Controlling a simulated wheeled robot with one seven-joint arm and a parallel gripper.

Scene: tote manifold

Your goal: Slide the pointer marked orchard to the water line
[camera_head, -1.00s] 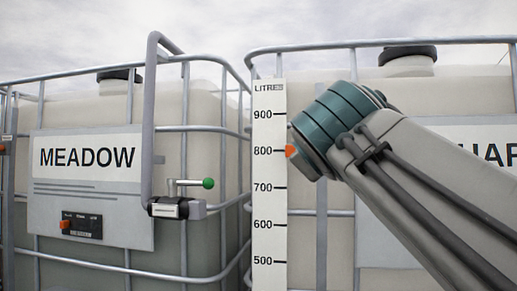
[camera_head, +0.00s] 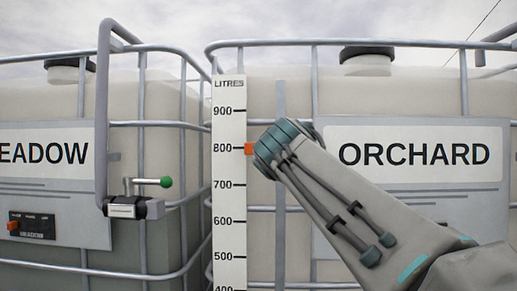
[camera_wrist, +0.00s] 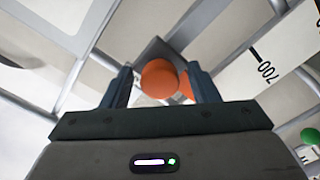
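The scale board (camera_head: 228,190) marked LITRES stands at the left edge of the tank labelled ORCHARD (camera_head: 414,155). The orange pointer (camera_head: 249,149) sits at its right edge, level with the 800 mark. My arm hides the gripper in the head view. In the wrist view my gripper (camera_wrist: 162,82) is open, with a round orange knob (camera_wrist: 158,78) between its fingers and visible gaps at both sides. More orange shows behind the knob. I cannot make out a water line in the orchard tank; my arm covers part of it.
The MEADOW tank (camera_head: 45,152) stands to the left, its lower part darker. A grey pipe (camera_head: 104,120) and a valve with a green-knobbed handle (camera_head: 166,182) stand left of the scale. Metal cage bars (camera_head: 281,220) run across the tank fronts.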

